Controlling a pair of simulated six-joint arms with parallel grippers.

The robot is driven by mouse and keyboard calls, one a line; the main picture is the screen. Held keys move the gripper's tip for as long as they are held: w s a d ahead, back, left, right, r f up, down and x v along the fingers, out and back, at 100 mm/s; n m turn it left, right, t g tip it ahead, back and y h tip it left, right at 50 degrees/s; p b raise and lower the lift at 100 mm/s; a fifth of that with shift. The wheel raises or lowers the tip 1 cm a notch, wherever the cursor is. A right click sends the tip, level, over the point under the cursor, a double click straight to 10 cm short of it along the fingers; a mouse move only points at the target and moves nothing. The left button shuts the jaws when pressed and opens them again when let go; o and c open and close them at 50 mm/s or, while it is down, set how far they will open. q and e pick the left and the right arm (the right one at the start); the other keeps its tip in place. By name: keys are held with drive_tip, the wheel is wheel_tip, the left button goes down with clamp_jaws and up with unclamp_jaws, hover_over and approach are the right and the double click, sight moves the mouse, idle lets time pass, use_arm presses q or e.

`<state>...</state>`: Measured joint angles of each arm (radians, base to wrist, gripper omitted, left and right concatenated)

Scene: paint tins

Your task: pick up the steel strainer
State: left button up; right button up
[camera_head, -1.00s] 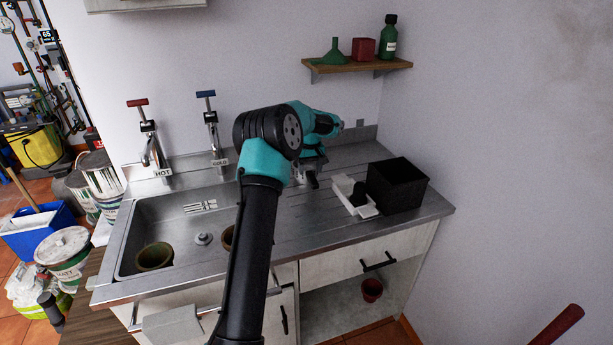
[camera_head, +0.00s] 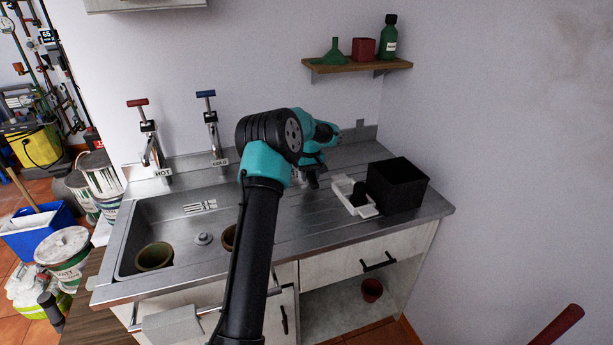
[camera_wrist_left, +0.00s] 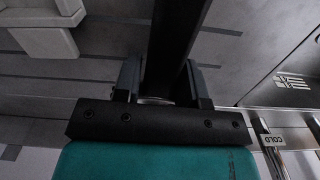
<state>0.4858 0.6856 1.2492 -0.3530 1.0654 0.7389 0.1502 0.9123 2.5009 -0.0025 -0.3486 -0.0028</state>
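A small round steel piece with a knob (camera_head: 203,239) sits in the sink floor. It looks like the steel strainer, but it is too small to be sure. My left gripper (camera_head: 314,181) is over the drainboard, right of the sink and well apart from that piece. In the left wrist view its fingers (camera_wrist_left: 163,88) stand apart. A dark bar shows between them, probably my own arm link beyond. A small pale sliver shows low between the fingers; I cannot tell what it is. My right gripper is not in view.
The steel sink (camera_head: 171,214) holds a brown-green pot (camera_head: 154,257) and another pot partly hidden by my arm. A white tray (camera_head: 365,211) and a black box (camera_head: 402,190) stand on the right of the counter. Two taps (camera_head: 214,140) rise behind the sink.

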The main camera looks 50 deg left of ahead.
use_arm(q)
clamp_jaws()
drive_tip(key=shift+r, duration=0.1)
drive_tip(key=shift+r, duration=1.55)
drive_tip(key=shift+s+d+r, duration=0.1)
drive_tip(key=shift+r, duration=0.1)
drive_tip(key=s+d+r, duration=0.1)
drive_tip(key=s+d, duration=0.9)
drive_tip(key=d, duration=0.1)
drive_tip(key=shift+s+d+r, duration=0.2)
drive_tip(key=shift+s+d, duration=0.1)
